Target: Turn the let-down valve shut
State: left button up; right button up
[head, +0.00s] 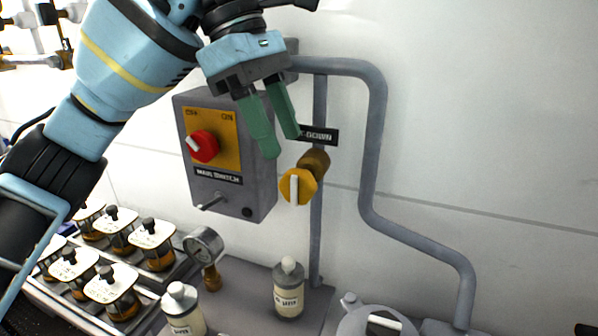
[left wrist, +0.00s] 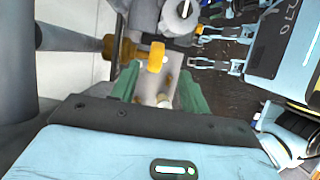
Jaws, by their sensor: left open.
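The let-down valve is a yellow round knob (head: 298,186) with a white pointer bar standing upright in the head view. It sits on a brass stem in front of a grey pipe. Its dark label (head: 319,136) is partly hidden behind my left finger and reads "-DOWN". My left gripper (head: 282,145) is open, its two green fingers pointing down just above the knob, apart from it and empty. In the left wrist view the yellow knob (left wrist: 156,57) shows beyond the gap between the green fingers.
A grey main switch box (head: 225,165) with a red knob (head: 203,146) stands just left of the valve. Below are a pressure gauge (head: 203,246), two white-capped bottles (head: 288,288) and several lidded jars (head: 152,240). A bent grey pipe (head: 375,140) runs along the right.

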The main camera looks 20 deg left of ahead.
aim_at(296, 171)
pick_arm(q)
jog(key=x, duration=0.7)
jog(key=shift+w, duration=0.2)
jog(key=c, duration=1)
